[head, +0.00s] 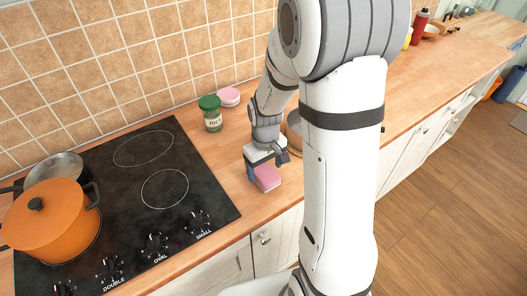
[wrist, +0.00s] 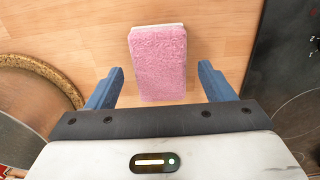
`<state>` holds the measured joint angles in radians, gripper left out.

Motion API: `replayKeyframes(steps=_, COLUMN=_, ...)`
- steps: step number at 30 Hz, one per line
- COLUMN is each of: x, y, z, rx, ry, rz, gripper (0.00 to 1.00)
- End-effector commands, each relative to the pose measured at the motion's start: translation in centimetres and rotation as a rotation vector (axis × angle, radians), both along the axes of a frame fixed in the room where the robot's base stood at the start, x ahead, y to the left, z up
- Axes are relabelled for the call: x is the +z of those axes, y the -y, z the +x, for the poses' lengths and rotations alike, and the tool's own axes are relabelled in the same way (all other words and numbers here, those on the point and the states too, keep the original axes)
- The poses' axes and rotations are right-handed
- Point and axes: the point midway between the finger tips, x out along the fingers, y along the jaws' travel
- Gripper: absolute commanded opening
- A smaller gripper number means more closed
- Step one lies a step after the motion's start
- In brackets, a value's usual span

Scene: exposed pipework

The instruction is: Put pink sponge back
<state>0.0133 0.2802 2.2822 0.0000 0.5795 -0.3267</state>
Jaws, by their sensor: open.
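The pink sponge (head: 267,178) lies on the wooden counter near its front edge, right of the stove. In the wrist view the sponge (wrist: 158,62) is a pink rectangle with a thin white edge at its far end. My gripper (head: 262,174) is just above the counter at the sponge. In the wrist view the two blue fingers of my gripper (wrist: 160,82) are apart, one to each side of the sponge's near end, with gaps between them and it. Part of the sponge is hidden by my gripper in the head view.
The black stove (head: 130,200) with an orange pot (head: 50,222) is at the left. A green-lidded rice jar (head: 211,114) and a round pink-topped item (head: 229,97) stand behind. A round pan or bowl (head: 293,130) is partly hidden behind my arm.

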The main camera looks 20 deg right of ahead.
Motion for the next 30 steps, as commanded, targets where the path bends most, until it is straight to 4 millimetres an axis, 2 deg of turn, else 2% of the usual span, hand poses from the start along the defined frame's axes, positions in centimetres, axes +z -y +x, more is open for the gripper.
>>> replayKeyframes(steps=3, x=2.8, y=0.0, z=0.2, rx=0.0, ry=0.009, rz=0.0, gripper=0.76)
replayKeyframes(steps=9, x=6.8, y=0.0, z=0.1, rx=0.001, ry=0.006, rz=0.0, gripper=0.76)
replayKeyframes(steps=19, x=10.1, y=0.0, z=-0.5, rx=-0.011, ry=0.015, rz=0.0, gripper=0.76)
replayKeyframes(steps=23, x=12.0, y=-0.1, z=-2.4, rx=-0.052, ry=0.055, rz=0.001, gripper=0.76)
replayKeyframes(steps=30, x=15.7, y=0.0, z=-7.8, rx=-0.168, ry=0.163, rz=0.013, gripper=0.76)
